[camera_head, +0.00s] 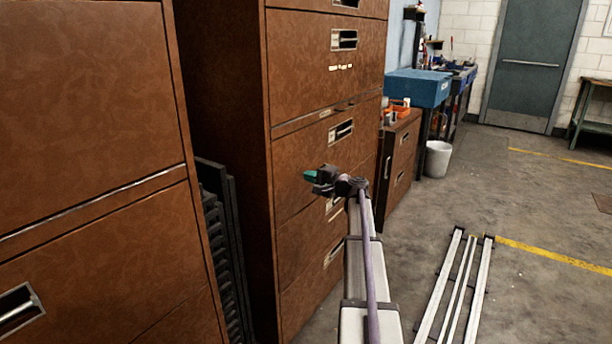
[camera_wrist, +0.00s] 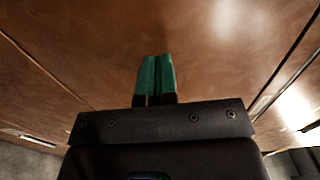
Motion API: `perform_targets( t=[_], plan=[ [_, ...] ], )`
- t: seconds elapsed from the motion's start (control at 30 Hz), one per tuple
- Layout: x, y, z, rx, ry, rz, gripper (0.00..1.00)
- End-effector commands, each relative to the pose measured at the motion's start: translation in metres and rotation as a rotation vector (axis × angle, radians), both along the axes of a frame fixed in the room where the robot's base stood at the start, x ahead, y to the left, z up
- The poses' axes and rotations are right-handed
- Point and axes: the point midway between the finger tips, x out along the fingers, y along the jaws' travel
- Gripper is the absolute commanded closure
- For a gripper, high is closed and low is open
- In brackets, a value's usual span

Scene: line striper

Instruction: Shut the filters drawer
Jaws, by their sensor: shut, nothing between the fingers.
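A tall brown filing cabinet (camera_head: 325,65) stands in the middle of the head view, with several drawer fronts and recessed handles. I cannot read a label that marks the filters drawer. The drawer fronts look flush or nearly so; I cannot tell if one stands slightly out. My gripper (camera_head: 310,176) is in front of a lower-middle drawer front (camera_head: 300,160), its green fingers toward the cabinet. In the wrist view the fingers (camera_wrist: 156,75) are together and empty, close to a brown panel (camera_wrist: 205,50). Contact cannot be told. My arm hides parts of the lower drawers.
Another brown cabinet (camera_head: 85,100) stands close at left, with dark racks (camera_head: 222,230) in the gap.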

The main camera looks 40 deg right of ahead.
Motion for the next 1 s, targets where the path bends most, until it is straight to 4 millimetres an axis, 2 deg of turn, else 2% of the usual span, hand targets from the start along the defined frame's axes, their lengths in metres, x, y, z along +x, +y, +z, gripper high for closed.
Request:
perform_targets(
  t=[0.03,0.2,0.33,0.5,0.77,0.87,0.93,0.97,1.0],
  plan=[
    [-0.015,-0.001,0.001,-0.001,0.000,0.000,1.00],
    [-0.065,-0.017,0.000,-0.001,0.001,0.000,1.00],
    [-0.092,-0.026,0.000,-0.002,0.000,0.001,1.00],
    [-0.108,-0.032,0.000,-0.003,0.001,0.003,1.00],
    [-0.110,-0.030,-0.003,-0.011,0.013,0.017,1.00],
    [-0.121,-0.014,-0.026,-0.092,0.130,0.057,1.00],
    [-0.142,0.020,-0.058,-0.198,0.290,0.115,1.00],
    [-0.147,0.043,-0.072,-0.247,0.363,0.157,1.00],
    [-0.154,0.078,-0.090,-0.318,0.462,0.220,1.00]
  ],
)
